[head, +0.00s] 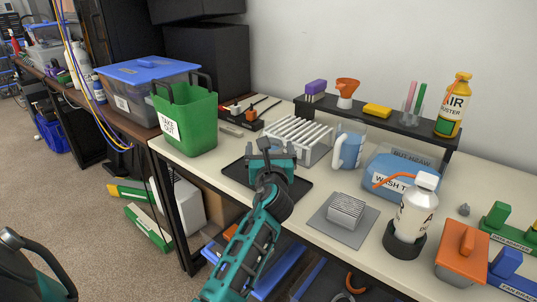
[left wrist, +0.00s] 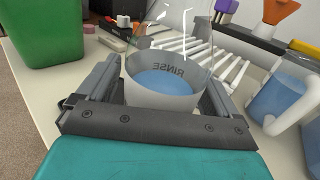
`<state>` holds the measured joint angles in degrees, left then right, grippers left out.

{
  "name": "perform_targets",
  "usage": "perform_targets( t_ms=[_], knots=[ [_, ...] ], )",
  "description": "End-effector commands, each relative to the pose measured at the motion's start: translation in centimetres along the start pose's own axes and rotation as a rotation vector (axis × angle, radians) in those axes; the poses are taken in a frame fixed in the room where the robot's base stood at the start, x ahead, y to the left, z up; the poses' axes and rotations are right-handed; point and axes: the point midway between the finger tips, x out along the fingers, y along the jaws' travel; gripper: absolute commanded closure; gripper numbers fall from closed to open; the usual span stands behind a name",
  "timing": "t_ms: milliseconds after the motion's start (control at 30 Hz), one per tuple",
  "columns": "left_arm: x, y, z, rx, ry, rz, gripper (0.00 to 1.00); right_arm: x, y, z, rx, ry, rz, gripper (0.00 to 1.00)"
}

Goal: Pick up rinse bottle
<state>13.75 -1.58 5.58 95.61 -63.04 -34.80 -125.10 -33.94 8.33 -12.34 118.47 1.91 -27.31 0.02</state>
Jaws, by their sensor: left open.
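In the left wrist view, a clear rinse container (left wrist: 165,85) with blue liquid in its lower part stands between my left gripper's fingers. The word RINSE shows mirrored on its wall. My left gripper (left wrist: 155,95) is open, with one finger on each side of the container; I cannot tell whether either finger touches it. In the head view, my left gripper (head: 268,148) is over the dark mat (head: 300,188), and it mostly hides the container. My right gripper is not in view.
A green bin (head: 185,118) stands left of my left gripper. A white drying rack (head: 300,138) is behind it. A pitcher with blue liquid (head: 349,150), a blue wash tub (head: 398,172) and a white bottle (head: 416,208) stand to the right.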

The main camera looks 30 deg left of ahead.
Motion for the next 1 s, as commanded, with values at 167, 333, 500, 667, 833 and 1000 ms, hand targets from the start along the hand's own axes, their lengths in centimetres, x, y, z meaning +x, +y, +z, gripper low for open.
perform_targets(
  t_ms=[167, 333, 500, 667, 833, 1000],
  knots=[
    [0.00, -0.02, 0.04, 0.000, 0.000, 0.000, 0.07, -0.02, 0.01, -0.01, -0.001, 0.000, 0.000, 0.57],
    [0.00, -0.01, 0.03, 0.000, 0.000, 0.000, 0.22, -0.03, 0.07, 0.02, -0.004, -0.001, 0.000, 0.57],
    [0.00, -0.01, 0.03, 0.000, 0.000, 0.000, 0.38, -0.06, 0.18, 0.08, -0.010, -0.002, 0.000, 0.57],
    [0.00, -0.01, 0.02, 0.000, 0.000, 0.000, 0.53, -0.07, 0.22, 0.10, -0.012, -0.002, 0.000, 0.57],
    [0.01, 0.00, 0.04, 0.000, -0.001, 0.000, 0.63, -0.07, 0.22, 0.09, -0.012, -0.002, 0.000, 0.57],
    [0.01, 0.01, 0.24, 0.000, -0.001, 0.000, 0.63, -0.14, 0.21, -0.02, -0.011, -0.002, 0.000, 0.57]
  ],
)
